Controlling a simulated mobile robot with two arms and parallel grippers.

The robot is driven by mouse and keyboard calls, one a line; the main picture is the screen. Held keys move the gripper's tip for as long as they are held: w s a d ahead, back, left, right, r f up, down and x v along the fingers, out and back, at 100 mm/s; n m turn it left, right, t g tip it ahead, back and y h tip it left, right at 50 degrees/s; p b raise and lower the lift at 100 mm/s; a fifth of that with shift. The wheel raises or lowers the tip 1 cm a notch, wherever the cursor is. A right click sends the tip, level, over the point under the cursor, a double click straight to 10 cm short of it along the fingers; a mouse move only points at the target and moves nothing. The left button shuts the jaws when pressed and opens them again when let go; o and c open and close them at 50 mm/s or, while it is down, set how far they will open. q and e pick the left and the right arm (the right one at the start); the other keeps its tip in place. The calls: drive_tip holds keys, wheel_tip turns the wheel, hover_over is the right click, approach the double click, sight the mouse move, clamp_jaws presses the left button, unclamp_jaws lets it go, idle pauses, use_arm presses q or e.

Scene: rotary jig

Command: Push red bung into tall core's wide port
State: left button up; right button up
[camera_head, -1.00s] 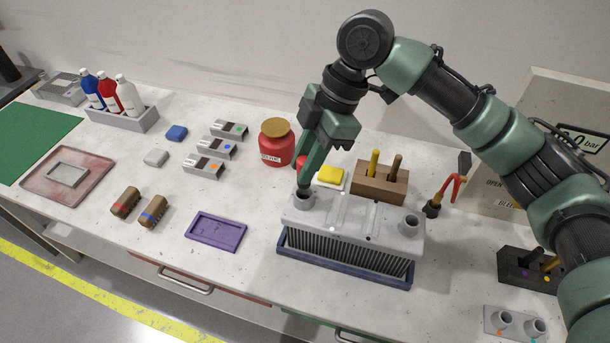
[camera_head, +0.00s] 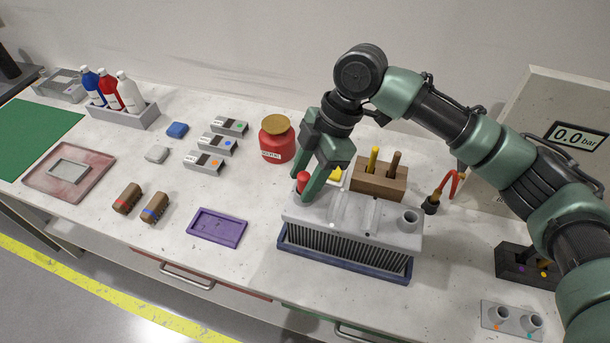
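The grey tall core (camera_head: 352,215) has a finned lower body and stands upright in a blue tray. The red bung (camera_head: 303,181) is at the core's left port, and its head shows above the top face. My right gripper (camera_head: 308,183) comes down over this port with its fingers on either side of the bung, seemingly closed on it. The bung and fingers hide the left port's rim, so how deep the bung sits cannot be told. The open right port (camera_head: 410,219) is empty. My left gripper is not in view.
A wooden block with two pegs (camera_head: 378,178) and a yellow pad (camera_head: 335,174) are close behind the core. A red jar (camera_head: 277,140) stands behind left, and a purple tray (camera_head: 217,226) lies left. A red hooked tool (camera_head: 446,187) stands right.

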drive_tip(key=b+v, duration=0.2)
drive_tip(key=v, duration=1)
drive_tip(key=shift+r+b, duration=0.15)
drive_tip(key=shift+b, duration=0.15)
